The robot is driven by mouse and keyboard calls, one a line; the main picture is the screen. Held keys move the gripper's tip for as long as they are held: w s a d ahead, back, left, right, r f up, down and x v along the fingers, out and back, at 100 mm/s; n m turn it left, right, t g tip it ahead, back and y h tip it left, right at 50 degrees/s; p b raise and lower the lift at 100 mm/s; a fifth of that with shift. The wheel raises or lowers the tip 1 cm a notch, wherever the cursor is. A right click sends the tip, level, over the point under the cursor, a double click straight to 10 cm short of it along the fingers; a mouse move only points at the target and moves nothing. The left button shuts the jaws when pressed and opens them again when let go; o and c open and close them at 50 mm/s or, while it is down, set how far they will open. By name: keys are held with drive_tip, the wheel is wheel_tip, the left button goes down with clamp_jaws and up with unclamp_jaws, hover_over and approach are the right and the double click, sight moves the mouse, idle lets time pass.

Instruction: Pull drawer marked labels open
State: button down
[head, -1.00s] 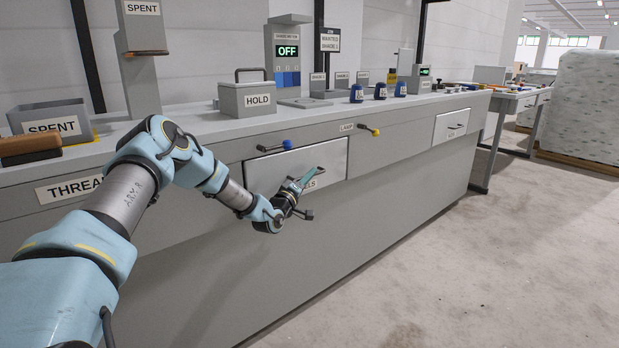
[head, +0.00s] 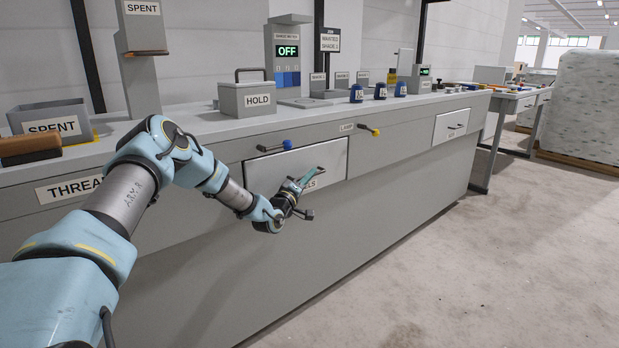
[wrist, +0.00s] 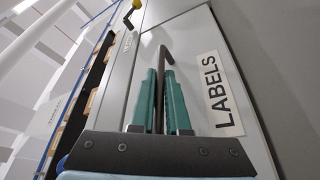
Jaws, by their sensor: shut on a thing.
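The labels drawer (head: 330,155) has a pale front in the long grey bench, below the counter edge. Its "LABELS" plate (wrist: 218,95) shows fully in the wrist view; in the head view my gripper covers most of it. My gripper (head: 312,176) is at the drawer front. In the wrist view its two green fingers (wrist: 158,100) are shut on the dark bar handle (wrist: 163,55), one finger on each side. The drawer front looks about level with the bench face; I cannot tell whether there is a small gap.
Another white drawer (head: 451,125) is farther right. A grey HOLD box (head: 247,98) stands on the counter. The floor (head: 450,270) in front of the bench is clear at right.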

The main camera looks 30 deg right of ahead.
drive_tip(key=shift+s, duration=0.1)
drive_tip(key=s+d, duration=0.2)
drive_tip(key=s, duration=0.9)
drive_tip(key=s+d, duration=0.2)
drive_tip(key=s, duration=0.9)
drive_tip(key=shift+d+f, duration=0.1)
drive_tip(key=c, duration=0.9)
unclamp_jaws()
drive_tip(key=v, duration=1)
drive_tip(key=shift+s+a, duration=0.2)
drive_tip(key=shift+a, duration=0.1)
